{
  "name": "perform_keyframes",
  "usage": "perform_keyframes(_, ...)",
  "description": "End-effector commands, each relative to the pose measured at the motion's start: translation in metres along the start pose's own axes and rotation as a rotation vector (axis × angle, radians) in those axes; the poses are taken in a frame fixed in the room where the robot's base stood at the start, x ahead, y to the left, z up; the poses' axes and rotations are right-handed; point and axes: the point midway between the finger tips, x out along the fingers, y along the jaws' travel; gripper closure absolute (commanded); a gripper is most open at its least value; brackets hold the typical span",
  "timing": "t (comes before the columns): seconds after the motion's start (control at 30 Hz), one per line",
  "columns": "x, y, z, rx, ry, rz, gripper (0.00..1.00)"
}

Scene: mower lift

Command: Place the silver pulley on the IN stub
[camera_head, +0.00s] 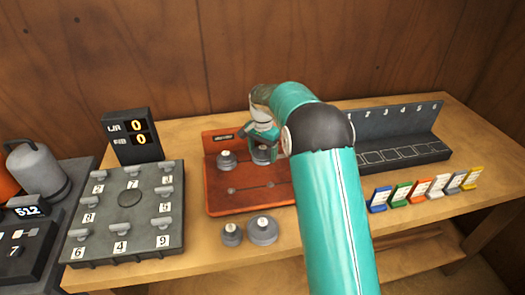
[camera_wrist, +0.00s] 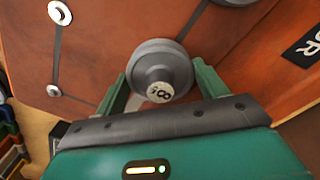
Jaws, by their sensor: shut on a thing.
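My gripper (camera_wrist: 160,82) is shut on a grey pulley (camera_wrist: 150,58) with a label reading 8 on its hub, one green finger on each side. In the head view this pulley (camera_head: 262,155) is at the upper right of the red board (camera_head: 222,204), partly hidden by my gripper and arm. I cannot tell whether it sits on a stub or just above the board. Two bare silver stubs show in the wrist view, one upper (camera_wrist: 60,12) and one lower (camera_wrist: 54,90). No IN label is readable.
Another grey pulley (camera_head: 226,160) sits on the board's upper left. A small pulley (camera_head: 231,234) and a wider one (camera_head: 263,231) rest on the table in front. A dark keypad box (camera_head: 128,205) stands left, a numbered rack (camera_head: 400,130) and several coloured cards (camera_head: 400,194) right.

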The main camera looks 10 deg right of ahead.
Motion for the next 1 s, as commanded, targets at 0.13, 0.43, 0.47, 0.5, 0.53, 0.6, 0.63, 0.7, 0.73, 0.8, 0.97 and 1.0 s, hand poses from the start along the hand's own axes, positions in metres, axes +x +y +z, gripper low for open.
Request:
perform_keyframes(0.13, 0.0, 0.0, 0.0, 0.0, 0.0, 0.0, 0.59)
perform_keyframes(0.43, 0.003, 0.0, 0.0, 0.0, 0.0, 0.0, 0.07)
perform_keyframes(0.47, 0.003, 0.0, 0.0, 0.0, 0.0, 0.0, 0.07)
perform_keyframes(0.5, 0.003, 0.0, 0.0, 0.0, 0.0, 0.0, 0.07)
perform_keyframes(0.53, 0.003, 0.0, 0.0, 0.0, 0.0, 0.0, 0.07)
perform_keyframes(0.6, 0.003, 0.0, 0.0, 0.0, 0.0, 0.0, 0.07)
perform_keyframes(0.63, 0.002, 0.0, 0.0, 0.0, 0.0, 0.0, 0.07)
perform_keyframes(0.7, 0.0, 0.0, 0.0, 0.0, 0.0, 0.0, 0.07)
perform_keyframes(0.73, -0.002, 0.0, 0.0, 0.0, 0.001, -0.001, 0.07)
perform_keyframes(0.8, -0.009, 0.0, 0.0, 0.0, 0.002, -0.001, 0.07)
perform_keyframes(0.97, -0.038, 0.0, -0.001, 0.001, 0.003, -0.003, 0.07)
perform_keyframes(1.0, -0.046, 0.0, -0.001, 0.001, 0.003, -0.002, 0.07)
